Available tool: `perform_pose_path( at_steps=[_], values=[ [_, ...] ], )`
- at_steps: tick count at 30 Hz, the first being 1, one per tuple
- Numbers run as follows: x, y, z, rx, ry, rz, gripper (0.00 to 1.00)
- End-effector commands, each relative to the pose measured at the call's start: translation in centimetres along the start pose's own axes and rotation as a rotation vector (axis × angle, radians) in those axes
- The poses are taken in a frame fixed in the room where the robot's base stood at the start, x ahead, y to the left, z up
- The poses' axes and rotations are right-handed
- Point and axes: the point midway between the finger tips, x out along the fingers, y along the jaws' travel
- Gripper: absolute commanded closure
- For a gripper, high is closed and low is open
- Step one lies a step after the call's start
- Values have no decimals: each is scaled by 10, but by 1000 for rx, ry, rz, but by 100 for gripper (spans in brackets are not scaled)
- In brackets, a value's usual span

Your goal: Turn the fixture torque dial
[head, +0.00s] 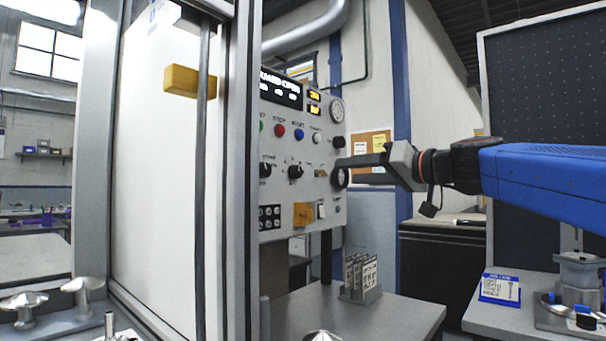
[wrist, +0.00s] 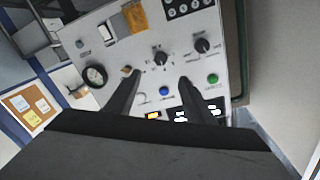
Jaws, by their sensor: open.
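A light grey control panel (head: 275,215) carries several knobs and buttons. Two black pointer knobs (head: 295,171) sit mid-panel; they also show in the wrist view, one (wrist: 161,58) between and beyond the fingertips, the other (wrist: 202,45) right of it. The labels are too small to read, so I cannot tell which is the torque dial. My gripper (wrist: 160,77) is open and empty, its two dark fingers pointing at the panel. In the head view my gripper (head: 342,168) is at the panel's right edge. I cannot tell whether it touches anything.
A white door with a yellow handle (head: 190,82) stands left of the panel. A card holder (head: 360,278) is below.

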Motion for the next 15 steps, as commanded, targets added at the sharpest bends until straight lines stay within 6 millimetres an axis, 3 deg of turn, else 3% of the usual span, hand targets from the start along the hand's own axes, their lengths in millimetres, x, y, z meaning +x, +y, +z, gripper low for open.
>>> perform_pose_path(
  at_steps=[8,15],
  values=[
    [23,-2,-5,-1,10,-10,51],
    [65,-2,-4,1,8,-10,51]
  ],
)
